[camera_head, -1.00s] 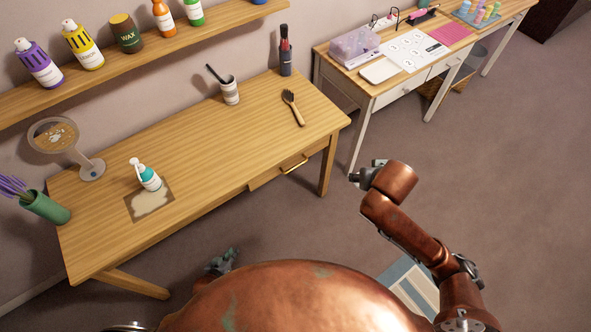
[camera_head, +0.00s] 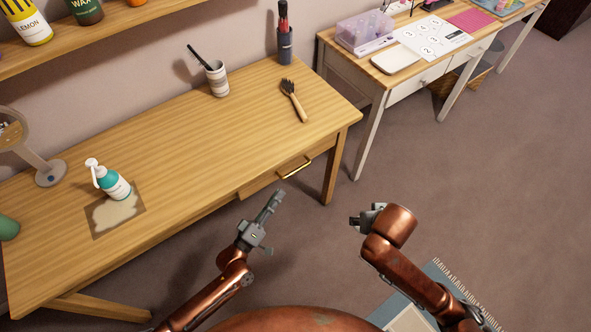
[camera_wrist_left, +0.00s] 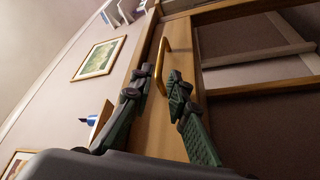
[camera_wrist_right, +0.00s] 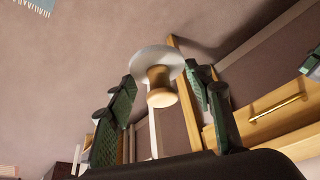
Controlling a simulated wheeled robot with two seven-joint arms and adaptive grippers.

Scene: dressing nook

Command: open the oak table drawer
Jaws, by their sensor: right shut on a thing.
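The oak table (camera_head: 170,150) has a shallow drawer (camera_head: 262,182) at its front right with a brass bar handle (camera_head: 295,167). My left gripper (camera_head: 275,200) is just in front of and below the handle. In the left wrist view its fingers (camera_wrist_left: 160,84) are parted, with nothing held, and the handle (camera_wrist_left: 163,62) shows just beyond them. My right gripper (camera_head: 362,218) is to the right, away from the table. In the right wrist view it is shut on a pale disc with a wooden knob (camera_wrist_right: 160,88).
A pump bottle (camera_head: 112,182) on a stained mat, a striped cup (camera_head: 217,80), a brush (camera_head: 293,100) and a dark holder (camera_head: 285,45) stand or lie on the oak table. A white-legged table (camera_head: 375,100) is beyond at right. Floor between is clear.

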